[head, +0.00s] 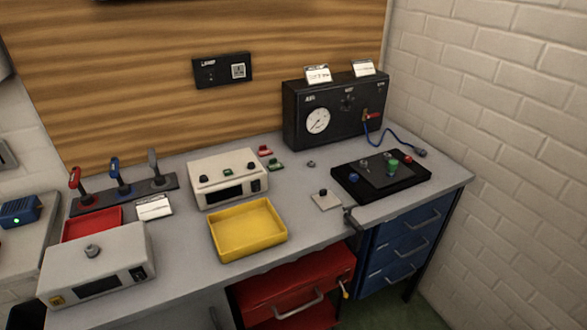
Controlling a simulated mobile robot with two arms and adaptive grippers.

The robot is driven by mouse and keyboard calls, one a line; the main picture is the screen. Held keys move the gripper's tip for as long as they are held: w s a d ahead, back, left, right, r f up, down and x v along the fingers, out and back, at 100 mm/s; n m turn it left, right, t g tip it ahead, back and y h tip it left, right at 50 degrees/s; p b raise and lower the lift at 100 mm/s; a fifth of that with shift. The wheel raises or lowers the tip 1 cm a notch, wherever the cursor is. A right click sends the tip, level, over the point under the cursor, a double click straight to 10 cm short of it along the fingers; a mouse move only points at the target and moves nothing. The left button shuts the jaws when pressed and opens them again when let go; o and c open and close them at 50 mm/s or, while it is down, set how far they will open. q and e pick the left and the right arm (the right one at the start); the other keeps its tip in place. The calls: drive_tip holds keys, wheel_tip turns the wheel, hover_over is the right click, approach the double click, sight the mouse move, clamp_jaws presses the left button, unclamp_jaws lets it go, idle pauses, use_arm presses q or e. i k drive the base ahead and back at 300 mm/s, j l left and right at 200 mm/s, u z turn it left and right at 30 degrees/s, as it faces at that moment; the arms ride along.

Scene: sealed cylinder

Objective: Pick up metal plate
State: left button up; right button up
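A small, pale grey square plate (326,201) with a dark knob on top lies flat near the front edge of the bench. It looks most like the metal plate, though I cannot tell its material. It lies between the yellow tray and the black panel, apart from both. Neither of my grippers is in view.
The grey bench (190,252) holds a yellow tray (247,258), a white box with knobs (229,190), a black gauge box (300,138) and a black panel (408,187) with coloured knobs. A grey box (70,268) stands front left. A red drawer (270,287) sits below.

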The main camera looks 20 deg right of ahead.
sight(325, 200)
drive_tip(key=z, duration=1.2)
drive_tip(key=k, duration=0.05)
